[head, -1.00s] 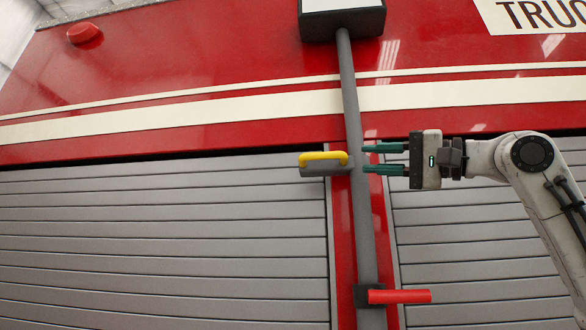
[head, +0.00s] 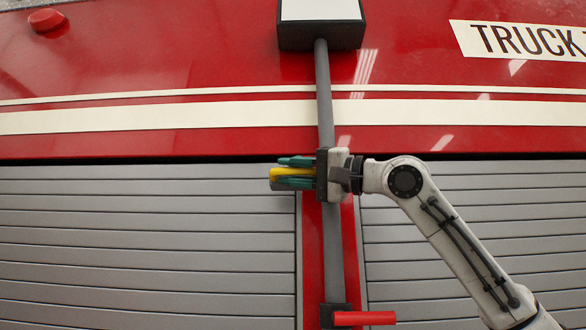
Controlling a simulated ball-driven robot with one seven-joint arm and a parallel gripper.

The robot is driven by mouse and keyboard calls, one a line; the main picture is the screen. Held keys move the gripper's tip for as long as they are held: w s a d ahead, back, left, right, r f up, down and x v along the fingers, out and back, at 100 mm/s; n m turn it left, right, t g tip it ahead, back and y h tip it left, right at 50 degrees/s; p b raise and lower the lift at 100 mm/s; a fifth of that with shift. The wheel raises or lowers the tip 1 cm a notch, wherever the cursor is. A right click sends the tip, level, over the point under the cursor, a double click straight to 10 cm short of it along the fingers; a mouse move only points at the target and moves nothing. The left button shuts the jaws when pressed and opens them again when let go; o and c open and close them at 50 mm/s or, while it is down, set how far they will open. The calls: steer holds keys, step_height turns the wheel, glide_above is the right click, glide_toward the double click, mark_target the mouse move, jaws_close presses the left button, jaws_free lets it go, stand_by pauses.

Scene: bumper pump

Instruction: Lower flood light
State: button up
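The flood light (head: 320,22) is a dark box with a white panel at the top of a grey pole (head: 333,250). A grey bracket with a yellow handle (head: 283,173) sticks out to the left of the pole at mid height. My gripper (head: 295,173) is at this handle, pointing left across the pole. Its green fingers lie one above and one below the yellow bar, with the bar showing between them. The fingers look still apart; contact with the bar cannot be told. A red lever (head: 365,318) sits on a dark clamp low on the pole.
Grey roller shutters (head: 140,250) fill both sides below the red truck body (head: 180,60). A red dome (head: 46,20) is at upper left and a "TRUCK" sign (head: 515,42) at upper right. My arm covers part of the right shutter.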

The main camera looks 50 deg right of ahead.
jaws_close()
steer(key=shift+f, duration=0.15)
stand_by(0.4)
step_height(320, 180, down, 14)
steer(key=b, duration=0.9)
steer(key=shift+f, duration=0.25)
jaws_free()
